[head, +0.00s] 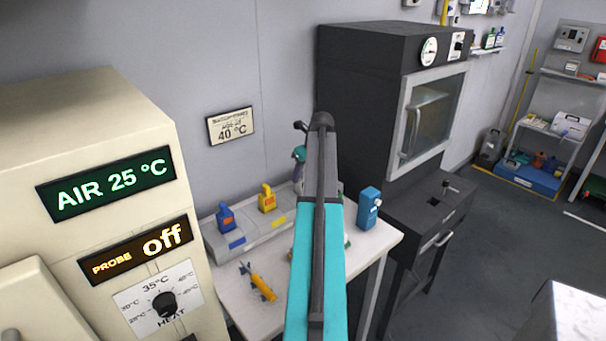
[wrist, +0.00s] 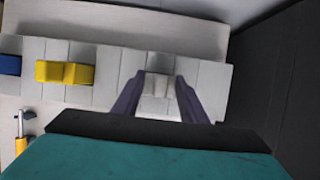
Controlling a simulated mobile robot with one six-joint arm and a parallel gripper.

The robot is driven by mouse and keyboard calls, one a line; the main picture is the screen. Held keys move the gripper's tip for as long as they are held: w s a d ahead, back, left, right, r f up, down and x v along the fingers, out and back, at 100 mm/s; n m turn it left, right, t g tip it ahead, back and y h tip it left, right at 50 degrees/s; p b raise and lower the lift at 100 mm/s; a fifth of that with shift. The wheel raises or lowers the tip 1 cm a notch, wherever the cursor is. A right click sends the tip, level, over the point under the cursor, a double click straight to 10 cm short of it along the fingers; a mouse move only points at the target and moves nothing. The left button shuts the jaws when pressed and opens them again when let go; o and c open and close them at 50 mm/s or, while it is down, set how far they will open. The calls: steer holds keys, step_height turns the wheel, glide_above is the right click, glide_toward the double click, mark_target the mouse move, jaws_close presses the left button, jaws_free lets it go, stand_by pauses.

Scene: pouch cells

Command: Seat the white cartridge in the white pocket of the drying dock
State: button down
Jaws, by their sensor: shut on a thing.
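The drying dock (head: 246,241) is a pale block on the white bench, with a blue cartridge (head: 226,218) and a yellow cartridge (head: 267,199) standing in its left pockets. In the wrist view the dock (wrist: 105,92) runs across the picture, with the yellow cartridge (wrist: 65,73) left of my gripper. My gripper (wrist: 161,78) has its two purple fingers on either side of the white cartridge (wrist: 155,88) and is shut on it, over the right part of the dock. I cannot tell how deep the cartridge sits. My arm hides it in the head view.
A yellow-orange tool (head: 262,288) lies on the bench (head: 225,283) in front of the dock. A blue device (head: 368,208) stands at the bench's right. A black oven (head: 365,95) is behind to the right, and a beige heater cabinet (head: 80,115) is at left.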

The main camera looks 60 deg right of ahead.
steer(key=shift+f, duration=0.1)
steer(key=c, duration=1.1)
jaws_free()
steer(key=b+v, duration=0.1)
steer(key=v, duration=1.1)
steer(key=shift+b, duration=0.35)
steer(key=shift+s, duration=0.1)
